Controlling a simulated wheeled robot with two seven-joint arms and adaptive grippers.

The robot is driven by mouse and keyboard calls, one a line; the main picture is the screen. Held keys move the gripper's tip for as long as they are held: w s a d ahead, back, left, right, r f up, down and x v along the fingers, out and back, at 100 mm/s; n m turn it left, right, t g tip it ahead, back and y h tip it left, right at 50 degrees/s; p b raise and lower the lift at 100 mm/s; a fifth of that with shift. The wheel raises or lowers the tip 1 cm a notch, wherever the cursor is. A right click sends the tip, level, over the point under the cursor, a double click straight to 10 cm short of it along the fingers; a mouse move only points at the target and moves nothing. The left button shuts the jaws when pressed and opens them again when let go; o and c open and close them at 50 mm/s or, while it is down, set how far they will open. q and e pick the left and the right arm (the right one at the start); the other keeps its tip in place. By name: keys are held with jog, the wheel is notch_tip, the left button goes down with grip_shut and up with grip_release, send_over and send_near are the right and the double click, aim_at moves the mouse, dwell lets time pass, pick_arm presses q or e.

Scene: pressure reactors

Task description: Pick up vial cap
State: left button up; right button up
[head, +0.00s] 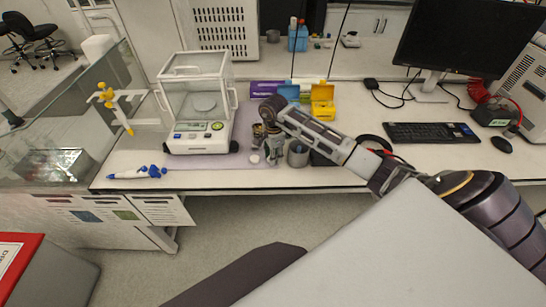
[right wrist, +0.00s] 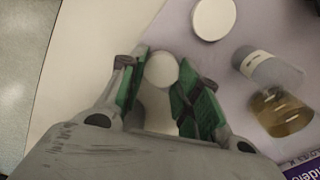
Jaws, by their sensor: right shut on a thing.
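My right gripper (head: 271,156) points down over the front part of the bench. In the right wrist view its green-padded fingers (right wrist: 160,78) are closed on a small round white vial cap (right wrist: 161,69). In the head view the fingers hide this cap. My left gripper is not in view.
A flat white disc (right wrist: 213,18) lies beside the gripper, also in the head view (head: 254,159). A balance (head: 198,135) and a blue-white pipette (head: 138,173) are left. The bench's front edge is near.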

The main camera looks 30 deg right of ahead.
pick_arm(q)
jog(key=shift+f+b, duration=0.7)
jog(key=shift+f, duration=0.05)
pick_arm(e)
notch_tip(320, 180, up, 10)
jog(key=shift+f, duration=0.15)
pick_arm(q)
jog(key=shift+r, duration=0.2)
